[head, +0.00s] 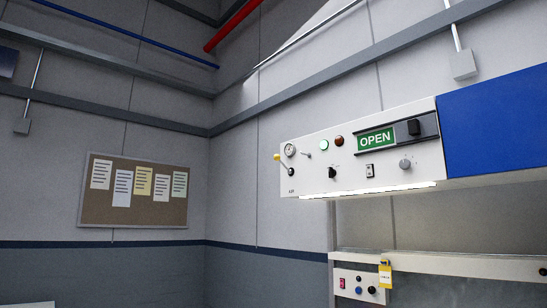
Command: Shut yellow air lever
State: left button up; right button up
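The yellow air lever (277,157) is at the left end of a white control panel (315,178), high on the right side of the head view. Its yellow handle tip points up and to the left, away from a dark pivot at the panel face. Small lettering, probably AIR, sits below it. A round gauge is just above and to the right of the lever. Neither of my grippers shows in the head view.
The panel also carries a green OPEN sign (375,140), lamps, knobs and a switch. A blue panel (495,122) adjoins it on the right. Below are a lit strip, a lower button box (359,286) and a yellow tag (385,275). A corkboard (134,192) hangs left.

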aim_at(277, 156)
jog(key=i+j+z, duration=0.3)
jog(key=i+j, duration=0.3)
jog(key=i+j+z, duration=0.3)
jog(key=i+j, duration=0.3)
jog(key=j, duration=0.15)
